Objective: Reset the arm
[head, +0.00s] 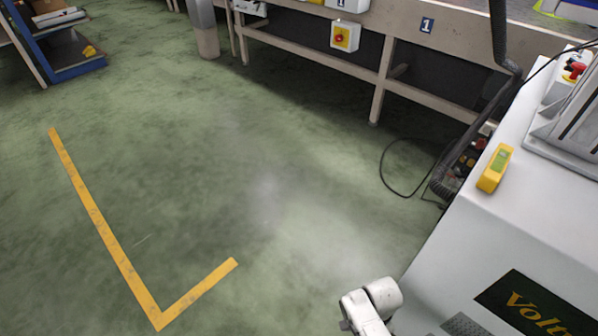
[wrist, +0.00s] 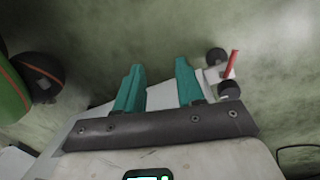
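My gripper (wrist: 159,68) shows in the wrist view with two teal fingers standing apart. Nothing is between them, only a pale surface and the green floor behind. A dark bar with screws crosses the base of the fingers. In the head view a white rounded part of my arm (head: 370,304) shows at the bottom, right of centre. The gripper itself is not seen in the head view.
A white machine (head: 452,238) with a yellow handheld device (head: 495,168) fills the right of the head view. A conveyor frame (head: 383,70) runs along the back. A black cable (head: 382,168) hangs to the floor. The green floor with a yellow line (head: 105,235) is clear.

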